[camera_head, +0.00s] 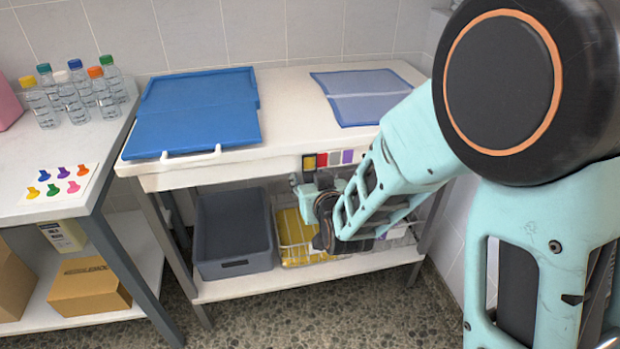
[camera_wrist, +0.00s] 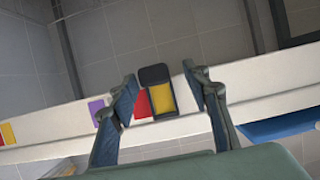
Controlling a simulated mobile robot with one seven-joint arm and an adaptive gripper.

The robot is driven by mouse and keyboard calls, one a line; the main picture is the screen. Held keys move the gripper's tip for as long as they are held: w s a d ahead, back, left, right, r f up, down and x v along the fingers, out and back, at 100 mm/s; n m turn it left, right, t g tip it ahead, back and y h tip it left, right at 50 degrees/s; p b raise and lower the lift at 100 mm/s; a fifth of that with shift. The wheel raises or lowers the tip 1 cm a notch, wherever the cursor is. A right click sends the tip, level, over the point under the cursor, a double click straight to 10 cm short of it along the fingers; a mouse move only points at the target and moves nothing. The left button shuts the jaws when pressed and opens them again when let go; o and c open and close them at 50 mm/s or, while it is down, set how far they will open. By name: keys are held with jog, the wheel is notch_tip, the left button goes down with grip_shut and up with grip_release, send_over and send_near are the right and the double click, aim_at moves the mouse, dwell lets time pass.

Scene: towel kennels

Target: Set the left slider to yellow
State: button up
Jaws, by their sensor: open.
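The left slider's colour strip is on the front edge of the white table, with yellow (camera_head: 308,162), red (camera_head: 321,160), grey and purple (camera_head: 347,156) patches. In the wrist view, the dark slider knob (camera_wrist: 154,75) lines up with the yellow patch (camera_wrist: 163,98), next to the red patch (camera_wrist: 142,104). My gripper (camera_wrist: 160,74) is open, with one finger on each side of the knob and gaps visible. In the head view my gripper (camera_head: 312,184) is just below the strip's yellow end, and the knob cannot be made out there.
A second strip's yellow patch (camera_wrist: 7,133) shows at the wrist view's left edge. A blue folded towel (camera_head: 195,112) and a translucent blue sheet (camera_head: 362,95) lie on the white table (camera_head: 285,95). A grey bin (camera_head: 232,235) and a wire basket (camera_head: 295,242) stand below.

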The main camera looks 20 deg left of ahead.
jog(key=v, duration=0.7)
jog(key=shift+s+r, duration=0.15)
jog(key=shift+s, duration=0.05)
